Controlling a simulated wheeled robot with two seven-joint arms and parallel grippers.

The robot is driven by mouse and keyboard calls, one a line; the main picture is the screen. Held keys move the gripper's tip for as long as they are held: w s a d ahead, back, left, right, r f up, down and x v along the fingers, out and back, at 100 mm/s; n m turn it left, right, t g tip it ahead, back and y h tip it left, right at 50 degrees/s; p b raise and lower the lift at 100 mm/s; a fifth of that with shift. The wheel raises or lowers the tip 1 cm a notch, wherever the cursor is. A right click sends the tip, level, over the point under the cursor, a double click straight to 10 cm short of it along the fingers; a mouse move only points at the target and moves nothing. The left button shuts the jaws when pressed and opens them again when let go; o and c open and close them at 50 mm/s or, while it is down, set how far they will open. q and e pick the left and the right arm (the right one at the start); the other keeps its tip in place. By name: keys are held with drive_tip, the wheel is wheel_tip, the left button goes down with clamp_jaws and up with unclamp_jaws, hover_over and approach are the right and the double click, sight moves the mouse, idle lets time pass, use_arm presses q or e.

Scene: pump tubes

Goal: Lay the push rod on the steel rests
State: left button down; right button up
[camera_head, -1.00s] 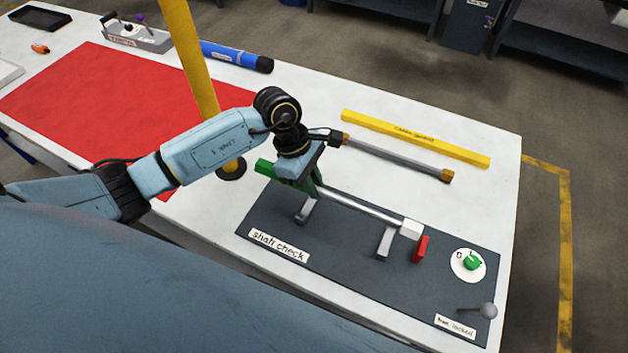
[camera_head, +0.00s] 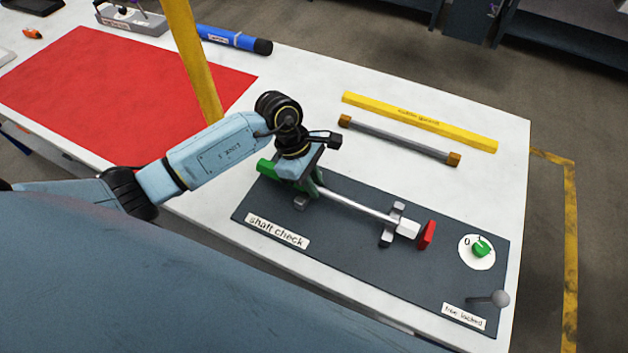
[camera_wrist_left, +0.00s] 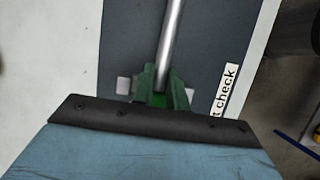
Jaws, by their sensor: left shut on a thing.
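The right steel rest (camera_head: 386,240) shows on both sides of the rod, just left of the pale block. The left steel rest (camera_head: 300,202) is partly hidden under my gripper. The rod is down at the rests; whether it bears on both I cannot tell. My right gripper is out of view.
The rests stand on a dark "shaft check" board (camera_head: 340,262). A red block (camera_head: 427,235) stands just beyond the pale rod end. A green knob (camera_head: 481,249) and a grey ball lever (camera_head: 499,298) are at the right. A grey bar (camera_head: 400,139) and yellow bar (camera_head: 420,122) lie behind.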

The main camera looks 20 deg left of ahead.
use_arm(q)
drive_tip(key=shift+f, duration=0.15)
drive_tip(key=c, duration=1.3)
unclamp_jaws()
drive_tip(key=v, duration=1.3)
drive_tip(key=shift+a+r, duration=0.1)
drive_tip(key=shift+r, duration=0.15)
